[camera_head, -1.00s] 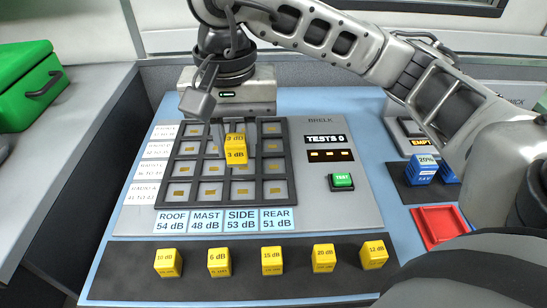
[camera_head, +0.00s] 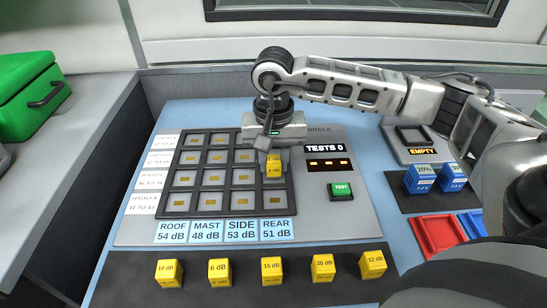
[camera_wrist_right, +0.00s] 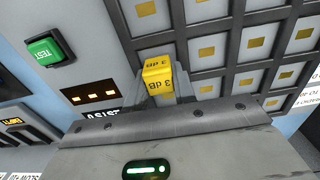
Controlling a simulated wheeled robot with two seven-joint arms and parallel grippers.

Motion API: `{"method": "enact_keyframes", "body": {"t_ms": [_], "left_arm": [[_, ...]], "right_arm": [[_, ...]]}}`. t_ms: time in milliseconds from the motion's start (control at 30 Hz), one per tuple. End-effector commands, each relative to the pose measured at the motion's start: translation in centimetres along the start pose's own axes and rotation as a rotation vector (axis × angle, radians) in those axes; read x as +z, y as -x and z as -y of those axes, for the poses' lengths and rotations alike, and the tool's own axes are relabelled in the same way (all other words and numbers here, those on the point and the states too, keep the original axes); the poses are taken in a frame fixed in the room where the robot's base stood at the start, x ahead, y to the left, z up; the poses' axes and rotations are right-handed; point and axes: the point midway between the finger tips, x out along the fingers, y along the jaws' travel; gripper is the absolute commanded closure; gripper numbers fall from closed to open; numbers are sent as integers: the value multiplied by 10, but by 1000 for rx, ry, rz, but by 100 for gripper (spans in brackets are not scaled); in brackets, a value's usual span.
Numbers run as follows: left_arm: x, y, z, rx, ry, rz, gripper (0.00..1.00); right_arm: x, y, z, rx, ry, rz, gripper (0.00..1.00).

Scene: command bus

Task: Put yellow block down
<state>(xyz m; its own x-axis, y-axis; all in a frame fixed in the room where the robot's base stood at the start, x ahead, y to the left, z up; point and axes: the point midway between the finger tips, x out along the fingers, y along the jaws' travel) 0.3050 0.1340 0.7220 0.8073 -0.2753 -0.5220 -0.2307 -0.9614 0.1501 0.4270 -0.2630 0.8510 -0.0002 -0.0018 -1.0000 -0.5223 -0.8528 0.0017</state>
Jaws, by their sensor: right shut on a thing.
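The yellow 3 dB block (camera_head: 274,165) is between the fingers of my right gripper (camera_head: 272,158), which is shut on it. In the right wrist view, the block (camera_wrist_right: 157,78) shows two labelled faces between the fingers, next to the grid's edge. The gripper hides the top right cells in the head view. My left gripper is not in view.
Several yellow blocks (camera_head: 271,271) stand on the dark front strip. A green TEST button (camera_head: 341,190) and display (camera_head: 327,163) are right of the grid. Blue blocks (camera_head: 419,179), a red tray (camera_head: 437,235) and an EMPTY-labelled unit (camera_head: 421,152) lie further right. A green case (camera_head: 28,88) is left.

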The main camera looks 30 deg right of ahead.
Motion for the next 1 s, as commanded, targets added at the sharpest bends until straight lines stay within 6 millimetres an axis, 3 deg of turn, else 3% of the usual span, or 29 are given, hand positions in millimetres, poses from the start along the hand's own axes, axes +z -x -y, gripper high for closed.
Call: {"method": "enact_keyframes", "body": {"t_ms": [367, 400, 467, 767, 867, 1000], "left_arm": [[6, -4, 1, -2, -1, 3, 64], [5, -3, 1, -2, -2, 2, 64], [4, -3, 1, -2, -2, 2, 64], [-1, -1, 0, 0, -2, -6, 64], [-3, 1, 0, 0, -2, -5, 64], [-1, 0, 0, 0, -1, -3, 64]], "right_arm": [[0, -6, 0, -1, 0, 0, 96], [0, -5, 0, -1, 0, 0, 68], [0, -4, 0, -1, 0, 0, 51], [0, -3, 0, -1, 0, 0, 51], [0, 3, 1, -2, 0, -1, 51], [-1, 26, 1, -5, 1, -5, 51]]}}
